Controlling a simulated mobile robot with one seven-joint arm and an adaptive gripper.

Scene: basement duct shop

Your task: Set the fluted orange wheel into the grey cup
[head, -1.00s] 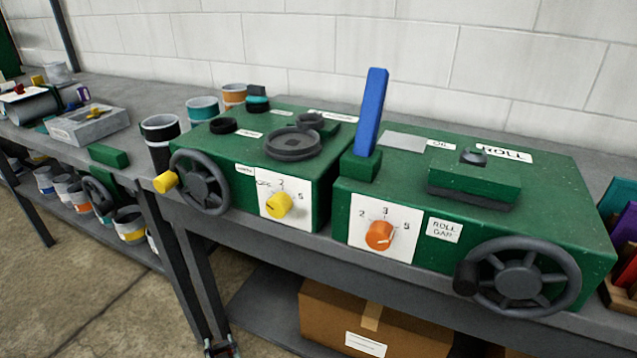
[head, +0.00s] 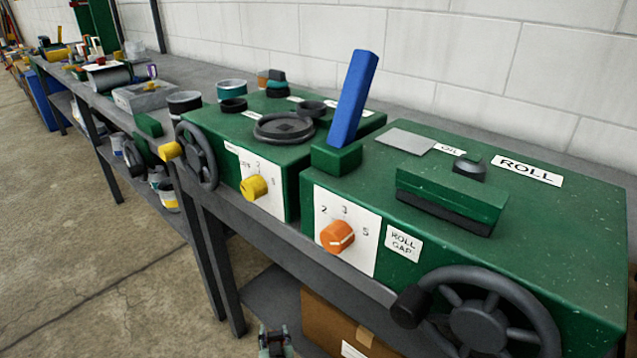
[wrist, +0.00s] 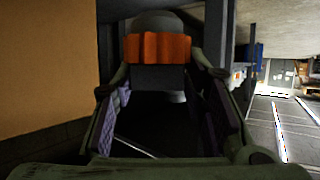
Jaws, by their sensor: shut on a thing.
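The fluted orange wheel (wrist: 158,48) shows in the wrist view as a ribbed orange band between the fingertips of my gripper (wrist: 160,66). The gripper is shut on it. In the head view my gripper (head: 275,340) shows only in part at the bottom edge, below the bench top and beside a cardboard box; the wheel cannot be made out there. A dark grey cup (head: 184,107) with a paler rim stands on the bench behind the left machine's handwheel, well away from the gripper. Its inside is hardly visible.
Two green machines (head: 560,240) with handwheels, dials and an upright blue bar (head: 354,98) fill the near bench. A teal-banded cup (head: 232,88) stands behind. Under the bench are a cardboard box (head: 330,325) and bench legs. The floor at left is clear.

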